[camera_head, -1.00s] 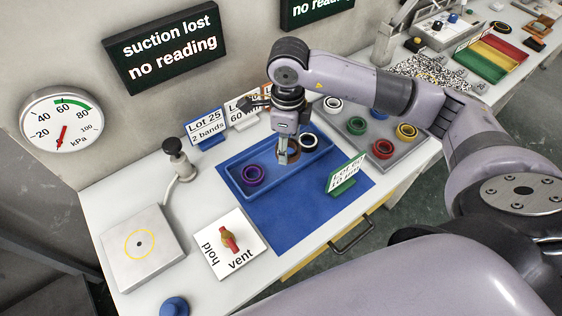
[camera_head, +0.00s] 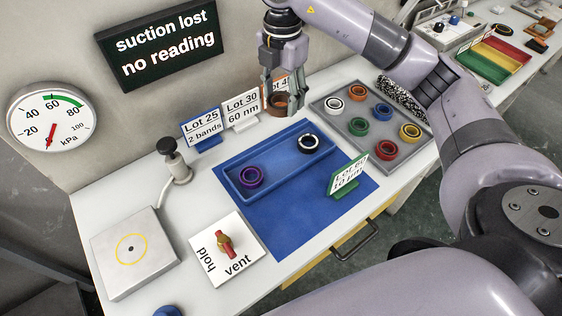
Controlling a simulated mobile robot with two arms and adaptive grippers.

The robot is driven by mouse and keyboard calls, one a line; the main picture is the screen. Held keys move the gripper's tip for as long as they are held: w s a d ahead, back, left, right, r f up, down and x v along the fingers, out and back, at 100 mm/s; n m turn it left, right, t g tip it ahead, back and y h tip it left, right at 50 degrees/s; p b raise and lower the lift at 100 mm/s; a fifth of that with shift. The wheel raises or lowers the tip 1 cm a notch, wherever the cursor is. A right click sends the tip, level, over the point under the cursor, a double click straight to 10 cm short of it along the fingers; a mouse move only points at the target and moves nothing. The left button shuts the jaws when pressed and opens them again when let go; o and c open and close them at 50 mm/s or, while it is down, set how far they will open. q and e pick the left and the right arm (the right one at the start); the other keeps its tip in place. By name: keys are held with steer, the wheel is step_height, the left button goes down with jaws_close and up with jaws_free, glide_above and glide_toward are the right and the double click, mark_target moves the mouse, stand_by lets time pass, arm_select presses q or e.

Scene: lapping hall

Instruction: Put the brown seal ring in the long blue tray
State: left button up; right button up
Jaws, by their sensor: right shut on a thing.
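The brown seal ring (camera_head: 277,103) is held between the fingers of my right gripper (camera_head: 281,98). The gripper is shut on it, and the fingers hide part of the ring. In the picture it shows above the far right part of the long blue tray (camera_head: 273,174), in front of the lot signs and clear of the tray's rim. The tray lies on a blue mat (camera_head: 283,229) and holds a purple ring (camera_head: 251,177) at its left and a black-and-white ring (camera_head: 308,143) at its right. My left gripper is not in view.
A grey tray (camera_head: 350,142) with several coloured rings stands right of the blue tray. Lot signs (camera_head: 240,110) stand behind, and a green-based sign (camera_head: 346,187) stands at the mat's right. A valve plate (camera_head: 228,262) and a suction plate (camera_head: 137,257) are at left.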

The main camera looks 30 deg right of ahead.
steer(key=p, duration=0.2)
glide_toward(282, 161)
step_height(282, 161, down, 5)
steer(key=shift+f, duration=0.6)
steer(key=shift+f, duration=0.1)
steer(key=o, duration=0.9)
steer(key=shift+r, duration=0.3)
step_height(282, 161, up, 12)
steer(key=shift+f+b, duration=0.15)
steer(key=shift+b, duration=1)
